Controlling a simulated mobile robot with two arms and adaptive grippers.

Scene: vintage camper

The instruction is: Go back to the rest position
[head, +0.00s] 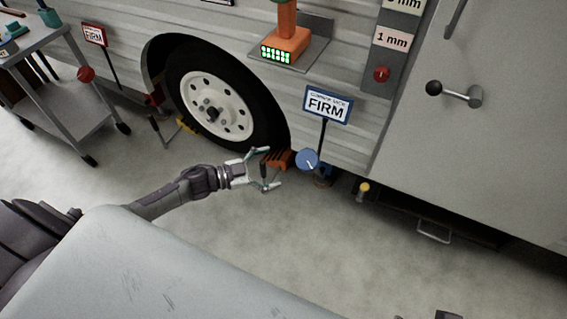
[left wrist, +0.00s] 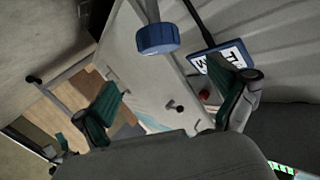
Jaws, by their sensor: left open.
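My left gripper (head: 270,170) reaches in from the left, low in front of the camper's wheel. Its jaws are apart and nothing is between them. In the left wrist view (left wrist: 172,98) its two green-padded fingers are spread wide. The blue round knob (head: 307,159) is just right of the fingertips in the head view, apart from them as far as I can tell. It also shows in the left wrist view (left wrist: 157,39), beyond the fingers. Small dark parts (head: 448,315) at the bottom edge may belong to my right gripper; too little shows to tell its state.
The blue-framed FIRM sign (head: 327,105) stands behind the knob. A grey cart (head: 70,92) stands at left. A yellow-topped post (head: 363,189) is at right. The floor between is clear.

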